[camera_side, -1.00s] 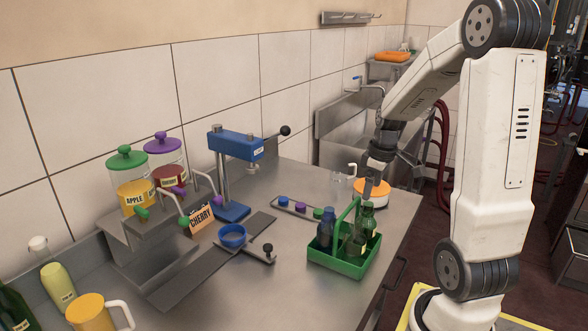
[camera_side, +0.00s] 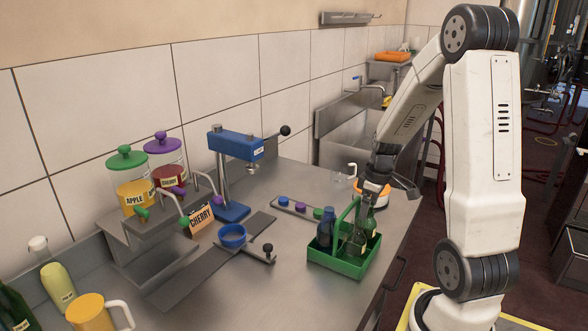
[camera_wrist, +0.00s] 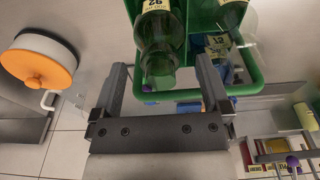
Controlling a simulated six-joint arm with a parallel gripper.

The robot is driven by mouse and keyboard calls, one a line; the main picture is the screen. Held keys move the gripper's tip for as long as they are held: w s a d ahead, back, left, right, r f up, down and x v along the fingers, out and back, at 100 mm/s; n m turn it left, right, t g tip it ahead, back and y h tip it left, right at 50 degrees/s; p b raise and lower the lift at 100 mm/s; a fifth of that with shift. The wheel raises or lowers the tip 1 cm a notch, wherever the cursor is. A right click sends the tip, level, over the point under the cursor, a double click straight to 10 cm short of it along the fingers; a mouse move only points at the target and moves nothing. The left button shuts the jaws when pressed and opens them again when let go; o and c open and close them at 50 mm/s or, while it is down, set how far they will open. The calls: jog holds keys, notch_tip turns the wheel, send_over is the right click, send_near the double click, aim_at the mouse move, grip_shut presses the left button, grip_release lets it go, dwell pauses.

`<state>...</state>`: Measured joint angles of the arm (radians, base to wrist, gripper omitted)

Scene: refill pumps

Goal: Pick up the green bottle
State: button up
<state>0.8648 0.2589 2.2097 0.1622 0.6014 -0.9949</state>
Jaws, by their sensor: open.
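The green bottle (camera_side: 368,222) stands upright in the right side of a green carrier (camera_side: 338,266) with a tall handle. In the wrist view the green bottle (camera_wrist: 160,35) shows its yellow label, with its neck pointing toward my gripper (camera_wrist: 163,75). The fingers are open and spread to either side of the neck. I see no contact with the bottle. In the side view my gripper (camera_side: 370,197) is just above the bottle top, partly hidden by the handle and wrist.
A blue bottle (camera_side: 326,228) shares the carrier, and the carrier's handle (camera_side: 346,212) rises close to my gripper. An orange-topped round container (camera_wrist: 40,68) stands nearby. A rail of coloured caps (camera_side: 300,207) lies behind. A blue press (camera_side: 236,147) stands farther left.

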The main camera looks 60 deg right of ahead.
jog(key=shift+w+f, duration=0.1)
jog(key=shift+f, duration=0.75)
grip_shut()
